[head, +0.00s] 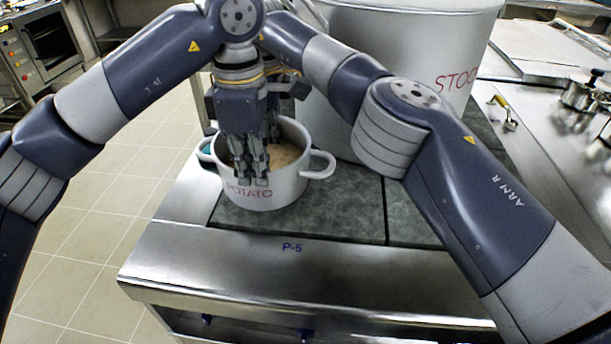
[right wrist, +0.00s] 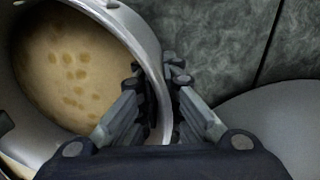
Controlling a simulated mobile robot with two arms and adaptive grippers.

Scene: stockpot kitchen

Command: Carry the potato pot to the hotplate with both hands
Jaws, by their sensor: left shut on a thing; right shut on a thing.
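The white potato pot (head: 285,190), marked POTATO and filled with a tan mass, is upright over the dark stone-like top at the front left. Whether its base touches the top is unclear. My left gripper (head: 252,178) comes down over the near left rim, shut on the pot, its fingers partly covering the wall and lettering. In the right wrist view, my right gripper (right wrist: 158,85) is shut on the pot's rim (right wrist: 150,50), one finger inside and one outside. In the head view the right gripper is mostly hidden behind the left one.
A large stockpot (head: 400,35) stands close behind on the same dark top (head: 340,215). The steel front edge is marked P-5. A yellow-handled utensil (head: 508,118) and small lidded pots (head: 585,95) are at the right. The tiled floor (head: 120,215) at the left is clear.

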